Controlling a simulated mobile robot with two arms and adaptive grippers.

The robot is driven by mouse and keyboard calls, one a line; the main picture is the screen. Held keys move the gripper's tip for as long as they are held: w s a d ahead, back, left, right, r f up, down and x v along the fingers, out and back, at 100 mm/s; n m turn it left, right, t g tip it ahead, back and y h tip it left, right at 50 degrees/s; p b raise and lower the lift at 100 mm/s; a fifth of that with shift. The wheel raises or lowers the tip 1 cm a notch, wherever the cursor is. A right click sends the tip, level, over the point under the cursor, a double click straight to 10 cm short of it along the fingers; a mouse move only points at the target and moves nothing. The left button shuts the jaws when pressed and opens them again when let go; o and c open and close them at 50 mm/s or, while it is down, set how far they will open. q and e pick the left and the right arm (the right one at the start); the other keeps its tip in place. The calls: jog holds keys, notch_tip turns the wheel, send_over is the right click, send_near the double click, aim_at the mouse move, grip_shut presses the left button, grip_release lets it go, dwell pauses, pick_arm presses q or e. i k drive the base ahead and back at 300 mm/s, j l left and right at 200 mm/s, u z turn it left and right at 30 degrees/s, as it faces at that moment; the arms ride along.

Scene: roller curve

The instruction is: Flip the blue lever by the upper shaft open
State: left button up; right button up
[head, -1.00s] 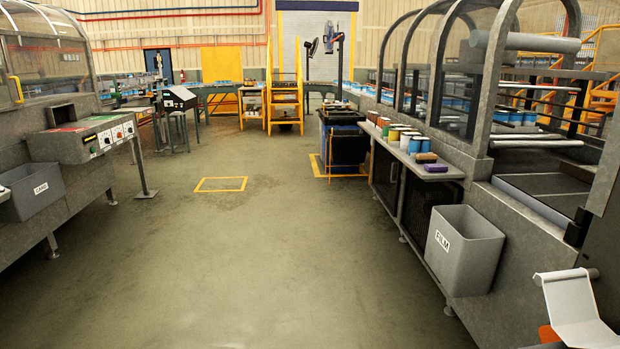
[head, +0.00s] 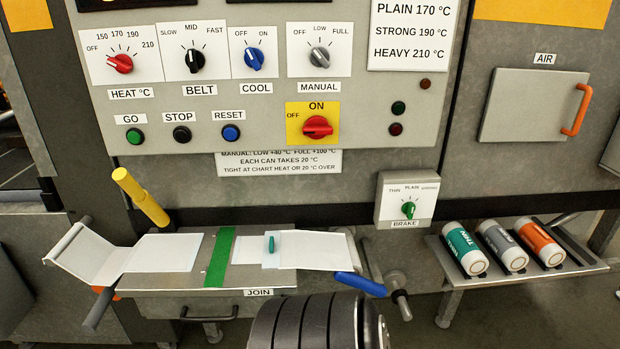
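The blue lever (head: 360,284) shows in the head view at the right front corner of the join table (head: 200,310). It is a short bar that slopes down to the right, with its left end at the table edge. A grey shaft end with a pale tip (head: 398,295) sticks out just right of it. I cannot tell for sure which shaft is the upper one.
A yellow lever (head: 140,197) stands tilted at the left. A brake box (head: 408,200) is above the blue lever. Several cans (head: 505,246) lie on a shelf at right.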

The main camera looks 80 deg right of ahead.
aim_at(354, 280)
jog(key=z, duration=3.05)
